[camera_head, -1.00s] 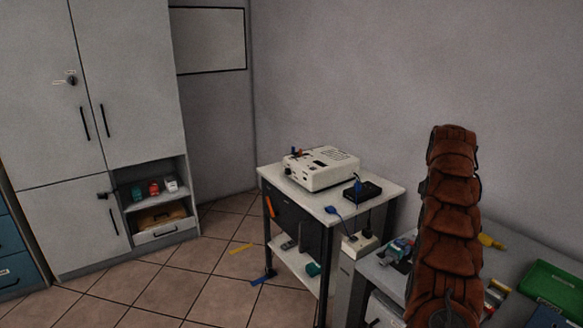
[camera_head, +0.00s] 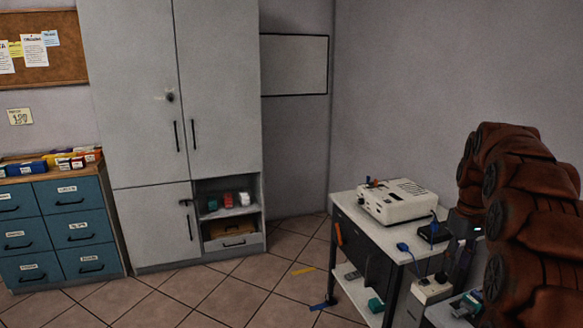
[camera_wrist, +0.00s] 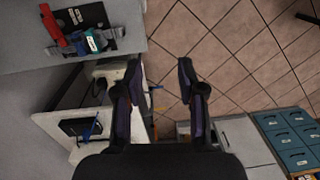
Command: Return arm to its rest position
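My arm (camera_head: 530,225), in a brown segmented cover, stands at the right edge of the head view. It is bent over at the top, and part of it runs out of the picture. My gripper (camera_wrist: 158,72) is open in the wrist view, with two dark fingers apart and nothing between them. Tiled floor (camera_wrist: 228,62) shows below and beyond the fingers. In the head view, a dark part beside the arm partly covers the white cart's right side; I cannot make out the fingers there.
A white cart (camera_head: 350,210) carries a cream device (camera_head: 395,202) and a black box (camera_head: 434,233) with blue plugs, close to my arm. A grey cabinet (camera_head: 215,90) and blue drawers (camera_head: 75,225) stand left. Floor between is mostly clear.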

